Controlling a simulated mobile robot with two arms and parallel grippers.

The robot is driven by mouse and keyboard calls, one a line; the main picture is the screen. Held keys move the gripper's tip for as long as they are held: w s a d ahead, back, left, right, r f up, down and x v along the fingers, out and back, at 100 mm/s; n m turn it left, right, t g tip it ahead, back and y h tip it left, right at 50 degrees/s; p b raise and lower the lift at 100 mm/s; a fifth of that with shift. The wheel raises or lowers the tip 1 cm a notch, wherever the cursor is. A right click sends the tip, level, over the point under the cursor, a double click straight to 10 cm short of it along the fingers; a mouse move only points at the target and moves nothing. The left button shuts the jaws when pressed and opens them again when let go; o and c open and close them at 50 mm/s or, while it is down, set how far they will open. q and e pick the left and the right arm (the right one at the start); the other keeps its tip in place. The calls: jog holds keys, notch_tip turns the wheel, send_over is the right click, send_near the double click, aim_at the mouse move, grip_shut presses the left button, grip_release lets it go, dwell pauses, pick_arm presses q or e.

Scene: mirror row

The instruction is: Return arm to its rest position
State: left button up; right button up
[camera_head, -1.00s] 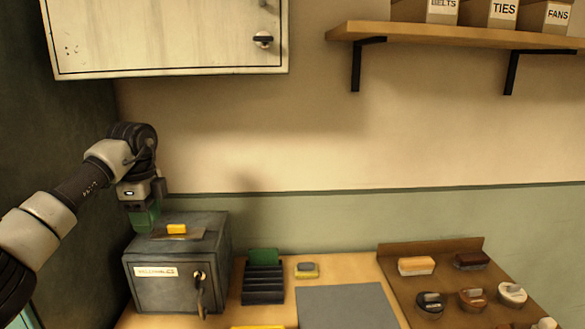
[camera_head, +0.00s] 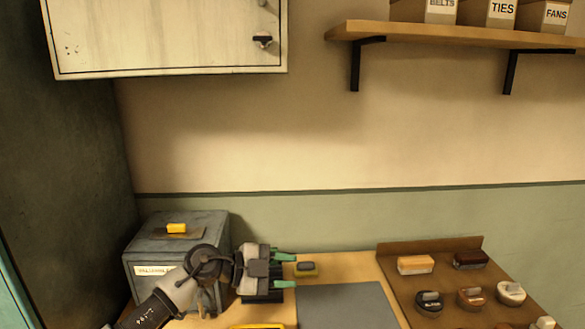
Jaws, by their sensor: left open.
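My left arm comes in from the bottom left, low in front of the grey metal box (camera_head: 180,240). My left gripper (camera_head: 285,270) is open and empty, with its green fingers pointing right. It hangs over the black slotted rack (camera_head: 262,297), which it mostly hides. The arm also covers the box's lock area and part of its label. My right gripper is not in view.
A yellow block (camera_head: 177,228) lies on the box. A grey mat (camera_head: 346,306) and a brown tray (camera_head: 400,283) with brushes and tins lie to the right. A cabinet (camera_head: 165,35) and shelf (camera_head: 450,34) hang above.

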pick_arm(q)
jog(key=s+a+f+n+t+y, duration=0.5)
jog(key=a+n+t+y, duration=0.2)
jog(key=n, duration=0.4)
jog(key=s+a+f+n+t+y, duration=0.5)
jog(key=s+a+n+t+y, duration=0.15)
jog(key=n, duration=0.55)
jog(key=s+a+f+g, duration=0.2)
jog(key=s+f+g, duration=0.2)
jog(key=s, duration=0.4)
jog(key=s+a+f+g+y, duration=0.1)
jog(key=s+a+f+g, duration=0.1)
jog(key=s+f+g, duration=0.45)
jog(key=s+a+f+g, duration=0.1)
jog(key=s+a+g, duration=0.1)
jog(key=s, duration=0.7)
notch_tip(320, 180, down, 26)
jog(key=s+g, duration=0.2)
jog(key=s+a+f+g, duration=0.1)
jog(key=s+a+f, duration=0.1)
jog(key=s+f, duration=1.3)
jog(key=shift+s+a+f, duration=0.3)
jog(key=shift+s+f, duration=0.1)
jog(key=shift+f, duration=0.1)
jog(key=shift+y, duration=0.25)
